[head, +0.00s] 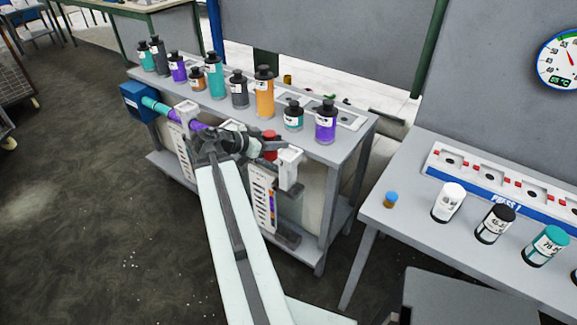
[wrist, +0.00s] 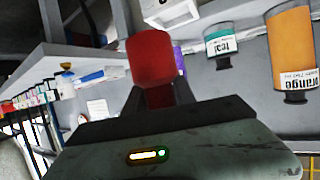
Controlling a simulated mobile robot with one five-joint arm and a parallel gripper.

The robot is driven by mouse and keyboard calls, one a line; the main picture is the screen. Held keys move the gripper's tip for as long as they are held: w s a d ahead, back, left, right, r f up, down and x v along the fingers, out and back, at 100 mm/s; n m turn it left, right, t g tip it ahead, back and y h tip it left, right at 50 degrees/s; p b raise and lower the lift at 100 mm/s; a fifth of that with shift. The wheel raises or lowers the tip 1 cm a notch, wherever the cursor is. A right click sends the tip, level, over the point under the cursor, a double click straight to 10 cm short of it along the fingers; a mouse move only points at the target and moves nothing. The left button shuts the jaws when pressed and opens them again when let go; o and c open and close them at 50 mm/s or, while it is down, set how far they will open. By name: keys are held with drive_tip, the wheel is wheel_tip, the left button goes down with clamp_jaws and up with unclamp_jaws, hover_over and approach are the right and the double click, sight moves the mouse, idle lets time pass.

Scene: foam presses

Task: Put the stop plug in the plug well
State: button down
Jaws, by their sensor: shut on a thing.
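The stop plug is a red cylinder (wrist: 151,58) held between the two dark fingers of my gripper (wrist: 161,94) in the wrist view. In the head view the red plug (head: 270,144) shows at the end of my gripper (head: 258,145), in front of the shelf bench's front edge. It is beside a white bracket-like unit (head: 289,166). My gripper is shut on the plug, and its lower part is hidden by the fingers. I cannot tell for sure which opening is the plug well.
Several bottles, including an orange one (head: 264,92) and a purple one (head: 326,122), stand on the shelf bench (head: 352,140) behind my gripper. A blue box (head: 139,102) is at its left end. The right table (head: 400,222) holds more bottles and a row of wells (head: 490,172).

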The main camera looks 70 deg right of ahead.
drive_tip(key=w+a+f+n+t, duration=0.1)
drive_tip(key=w+a+f, duration=0.15)
drive_tip(key=w, duration=0.45)
drive_tip(key=b, duration=0.2)
hover_over(294, 152)
drive_tip(key=shift+w+a+f+h, duration=0.3)
drive_tip(key=shift+a+f+h, duration=0.05)
drive_tip(key=shift+f+h, duration=0.05)
drive_tip(key=shift+s+d, duration=0.3)
drive_tip(key=shift+d, duration=0.2)
wheel_tip(294, 152, down, 4)
drive_tip(key=b, duration=0.4)
drive_tip(key=shift+a, duration=0.15)
drive_tip(key=shift+r, duration=0.25)
drive_tip(key=c, duration=1.5)
unclamp_jaws()
drive_tip(key=shift+f, duration=0.25)
drive_tip(key=o, duration=0.5)
drive_tip(key=shift+r, duration=0.1)
drive_tip(key=shift+c, duration=0.2)
